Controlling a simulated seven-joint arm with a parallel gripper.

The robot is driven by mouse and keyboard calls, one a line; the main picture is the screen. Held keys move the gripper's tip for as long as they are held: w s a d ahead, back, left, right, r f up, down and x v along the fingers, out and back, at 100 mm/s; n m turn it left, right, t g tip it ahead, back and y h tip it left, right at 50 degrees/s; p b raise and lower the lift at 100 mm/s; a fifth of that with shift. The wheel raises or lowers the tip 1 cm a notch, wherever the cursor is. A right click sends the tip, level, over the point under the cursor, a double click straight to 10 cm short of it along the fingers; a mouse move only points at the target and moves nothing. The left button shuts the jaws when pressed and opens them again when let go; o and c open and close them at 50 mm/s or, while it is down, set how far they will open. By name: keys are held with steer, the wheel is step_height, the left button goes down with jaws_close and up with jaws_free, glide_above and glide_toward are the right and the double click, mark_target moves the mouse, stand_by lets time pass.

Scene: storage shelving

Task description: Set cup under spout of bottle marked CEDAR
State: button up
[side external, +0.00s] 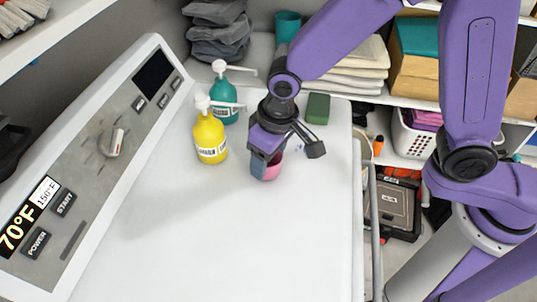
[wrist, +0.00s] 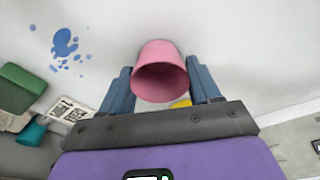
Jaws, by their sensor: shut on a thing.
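A pink cup (side external: 271,171) is held between the blue fingers of my gripper (side external: 264,163), over the white counter. In the wrist view the cup (wrist: 160,75) sits between both fingers with its opening facing the camera. I cannot tell whether its base touches the counter. A yellow pump bottle (side external: 210,139) stands just left of my gripper, its white spout pointing right toward it. A teal pump bottle (side external: 223,100) stands behind, its spout also pointing right. Both bottles carry white labels, too small to read. A bit of yellow (wrist: 181,103) shows behind the cup in the wrist view.
A dark green block (side external: 317,108) lies on the counter behind my gripper. A control panel (side external: 95,150) borders the left side. Blue splotches (wrist: 65,45) mark a pale surface in the wrist view. The counter's front is clear. Shelves with folded cloths (side external: 355,67) stand behind.

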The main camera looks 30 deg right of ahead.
mark_target(277, 174)
steer(key=shift+f, duration=0.2)
steer(key=o, duration=1)
steer(key=shift+r, duration=0.1)
steer(key=r, duration=0.4)
steer(key=s+r, duration=0.1)
steer(key=r, duration=0.7)
steer(key=shift+s+d, duration=0.35)
steer(key=shift+s, duration=0.05)
steer(key=shift+d, duration=0.1)
